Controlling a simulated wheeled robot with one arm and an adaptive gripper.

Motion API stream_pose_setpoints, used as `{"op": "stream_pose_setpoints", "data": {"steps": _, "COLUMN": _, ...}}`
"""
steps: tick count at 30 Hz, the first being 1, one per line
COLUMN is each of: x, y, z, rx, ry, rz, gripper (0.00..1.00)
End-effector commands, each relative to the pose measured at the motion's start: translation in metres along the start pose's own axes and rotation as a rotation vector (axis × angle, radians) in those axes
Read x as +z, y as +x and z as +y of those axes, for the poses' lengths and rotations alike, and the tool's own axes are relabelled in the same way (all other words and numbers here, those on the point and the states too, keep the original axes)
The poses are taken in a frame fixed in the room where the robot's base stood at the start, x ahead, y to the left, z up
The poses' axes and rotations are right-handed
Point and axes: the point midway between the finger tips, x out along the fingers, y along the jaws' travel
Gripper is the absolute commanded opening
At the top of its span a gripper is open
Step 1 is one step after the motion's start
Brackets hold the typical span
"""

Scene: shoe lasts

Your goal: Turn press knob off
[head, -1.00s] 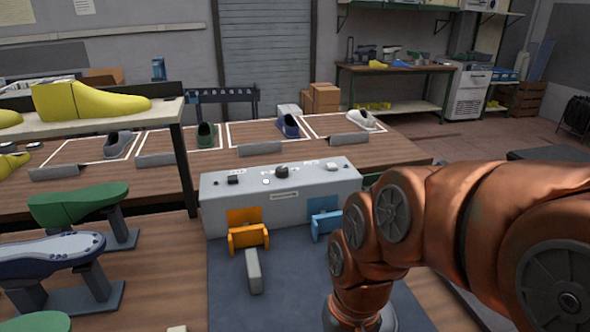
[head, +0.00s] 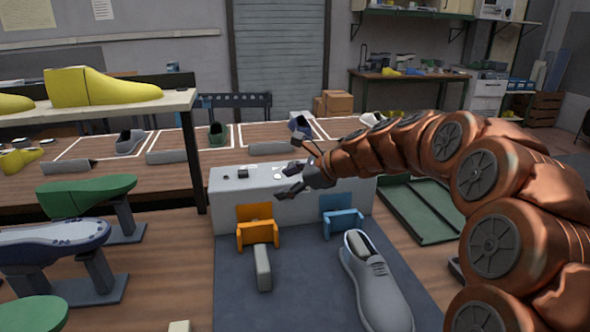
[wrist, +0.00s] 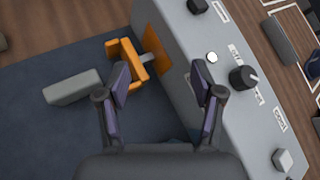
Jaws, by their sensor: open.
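The grey-white control box (head: 228,201) stands at the back of the dark mat. In the wrist view its top (wrist: 217,99) carries a large black knob with a pale pointer line (wrist: 243,78), a small black knob (wrist: 197,6), a round white button (wrist: 212,57) and a white square knob (wrist: 283,160). The labels are too small to read, so I cannot tell which is the press knob. My gripper (head: 287,182) is open and empty above the box's front edge. In the wrist view the large knob lies right of my gripper (wrist: 162,78), apart from it.
An orange bracket (head: 257,233) and a blue bracket (head: 341,223) stand before the box. A grey block (head: 262,267) and a grey shoe (head: 378,285) are on the mat (head: 307,290). Shoe lasts stand at left. A green tray (head: 429,210) lies at right.

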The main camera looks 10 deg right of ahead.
Motion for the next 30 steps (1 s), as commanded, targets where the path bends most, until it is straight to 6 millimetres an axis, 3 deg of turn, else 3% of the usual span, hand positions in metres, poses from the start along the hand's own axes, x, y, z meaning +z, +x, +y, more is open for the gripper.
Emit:
{"op": "stream_pose_setpoints", "data": {"steps": 3, "x": -0.020, "y": 0.003, "z": -0.048, "rx": -0.093, "ry": 0.190, "rz": -0.049, "gripper": 0.67}}
{"op": "stream_pose_setpoints", "data": {"steps": 6, "x": -0.035, "y": 0.003, "z": -0.079, "rx": -0.155, "ry": 0.324, "rz": -0.084, "gripper": 0.67}}
{"op": "stream_pose_setpoints", "data": {"steps": 10, "x": -0.048, "y": -0.002, "z": -0.107, "rx": -0.211, "ry": 0.436, "rz": -0.121, "gripper": 0.67}}
{"op": "stream_pose_setpoints", "data": {"steps": 14, "x": -0.054, "y": -0.004, "z": -0.120, "rx": -0.235, "ry": 0.491, "rz": -0.139, "gripper": 0.67}}
{"op": "stream_pose_setpoints", "data": {"steps": 20, "x": -0.055, "y": 0.004, "z": -0.123, "rx": -0.236, "ry": 0.501, "rz": -0.140, "gripper": 0.67}}
{"op": "stream_pose_setpoints", "data": {"steps": 30, "x": -0.051, "y": 0.046, "z": -0.134, "rx": -0.235, "ry": 0.497, "rz": -0.139, "gripper": 0.67}}
